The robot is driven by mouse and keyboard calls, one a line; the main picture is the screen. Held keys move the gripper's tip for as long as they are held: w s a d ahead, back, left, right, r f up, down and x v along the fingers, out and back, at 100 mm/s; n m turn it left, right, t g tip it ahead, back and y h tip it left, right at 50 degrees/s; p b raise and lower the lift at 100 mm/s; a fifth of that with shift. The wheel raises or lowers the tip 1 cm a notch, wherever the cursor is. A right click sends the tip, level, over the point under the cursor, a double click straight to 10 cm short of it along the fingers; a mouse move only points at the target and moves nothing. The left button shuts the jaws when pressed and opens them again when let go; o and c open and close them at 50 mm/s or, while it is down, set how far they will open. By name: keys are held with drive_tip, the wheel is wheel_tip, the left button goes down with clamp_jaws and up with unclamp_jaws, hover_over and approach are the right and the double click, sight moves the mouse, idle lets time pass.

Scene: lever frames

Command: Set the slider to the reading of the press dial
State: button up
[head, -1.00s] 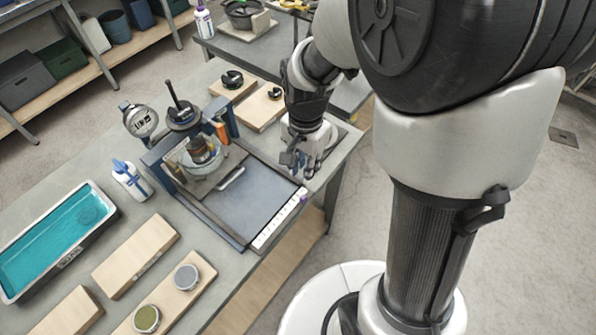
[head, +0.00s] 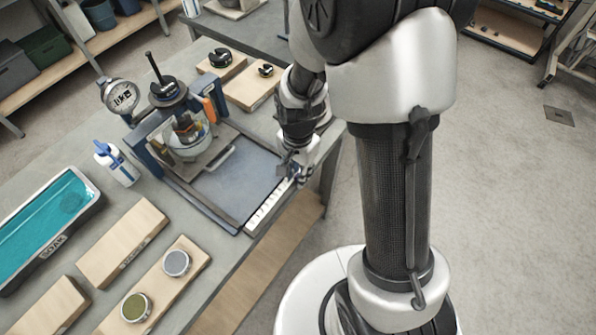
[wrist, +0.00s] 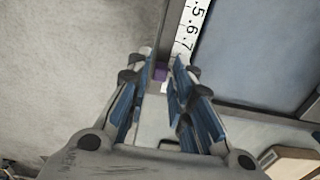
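The press dial (head: 120,96) is a round gauge at the back left of the press; its reading is too small to make out. The white number scale (head: 266,207) lies along the near right edge of the press tray. In the wrist view the scale (wrist: 190,28) shows 5, 6 and 7. The purple slider (wrist: 160,73) is at the end past the 7. My gripper (wrist: 163,62) is open, its fingertips on either side of the slider with some gap visible. In the head view my gripper (head: 294,172) covers the slider.
The press (head: 185,130) stands behind the tray plate (head: 237,178). Wooden blocks with black parts (head: 252,92) lie behind my gripper. A teal soak tray (head: 45,225), a bottle (head: 117,163) and boards with tins (head: 160,285) are on the left.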

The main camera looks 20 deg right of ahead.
drive_tip(key=shift+c, duration=0.3)
clamp_jaws()
idle(0.3)
